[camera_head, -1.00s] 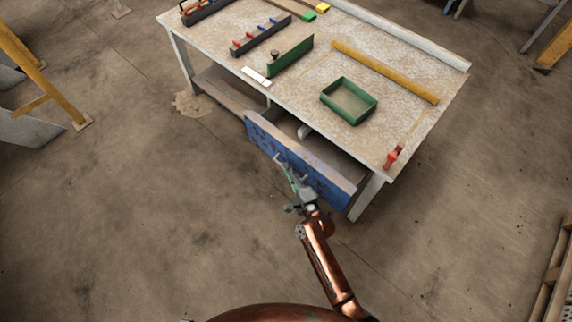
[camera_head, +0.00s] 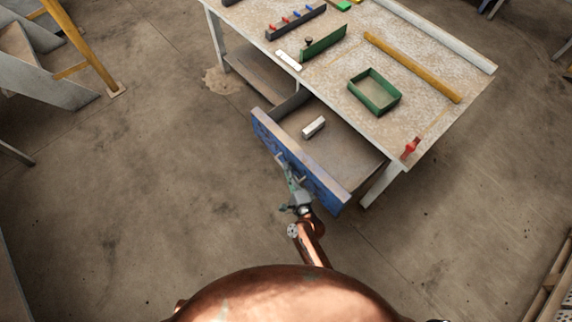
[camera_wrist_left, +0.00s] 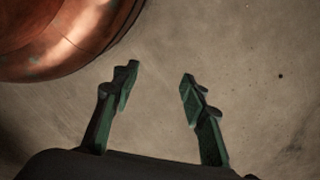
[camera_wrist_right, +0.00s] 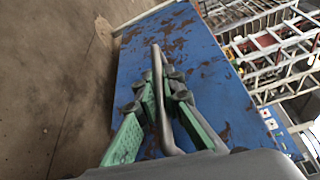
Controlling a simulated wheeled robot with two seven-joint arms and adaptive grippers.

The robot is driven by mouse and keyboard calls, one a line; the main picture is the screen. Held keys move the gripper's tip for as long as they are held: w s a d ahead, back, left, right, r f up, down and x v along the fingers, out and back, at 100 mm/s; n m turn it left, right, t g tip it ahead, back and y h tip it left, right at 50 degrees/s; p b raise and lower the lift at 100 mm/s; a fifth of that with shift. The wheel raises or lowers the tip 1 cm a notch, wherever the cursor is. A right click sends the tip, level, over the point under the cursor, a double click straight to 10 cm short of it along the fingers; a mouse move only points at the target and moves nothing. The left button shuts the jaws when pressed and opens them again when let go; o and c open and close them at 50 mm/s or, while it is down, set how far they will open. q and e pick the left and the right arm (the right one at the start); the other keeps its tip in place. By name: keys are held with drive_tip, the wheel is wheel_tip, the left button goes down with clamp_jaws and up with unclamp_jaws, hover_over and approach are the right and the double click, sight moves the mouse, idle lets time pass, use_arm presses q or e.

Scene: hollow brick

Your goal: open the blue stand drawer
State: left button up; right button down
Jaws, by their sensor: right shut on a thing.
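The blue stand drawer (camera_head: 321,184) is pulled well out of the workbench in the head view. Its inside shows, with a small white block (camera_head: 314,127) lying in it. My right gripper (camera_head: 287,170) is at the drawer front, shut on the grey bar handle. In the right wrist view the fingers (camera_wrist_right: 161,88) close around the handle (camera_wrist_right: 161,104), with the scuffed blue front (camera_wrist_right: 190,41) behind. My left gripper (camera_wrist_left: 158,78) is open and empty over bare floor in the left wrist view. It is not visible in the head view.
The worn workbench top (camera_head: 340,63) carries a green tray (camera_head: 374,91), a yellow bar (camera_head: 412,67), a green plate (camera_head: 323,43) and a red item (camera_head: 411,147). A bench leg (camera_head: 382,186) stands right of the drawer. The floor (camera_head: 150,180) on the left is clear.

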use_arm(q)
drive_tip(key=shift+s+a+f, duration=0.25)
drive_tip(key=shift+s+f, duration=0.2)
drive_tip(key=shift+f, duration=0.1)
use_arm(e)
drive_tip(key=shift+s+a+f, duration=0.1)
drive_tip(key=shift+s+a, duration=0.25)
drive_tip(key=shift+s, duration=0.05)
drive_tip(key=c, duration=2)
unclamp_jaws()
drive_tip(key=shift+c, duration=0.2)
drive_tip(key=v, duration=1.2)
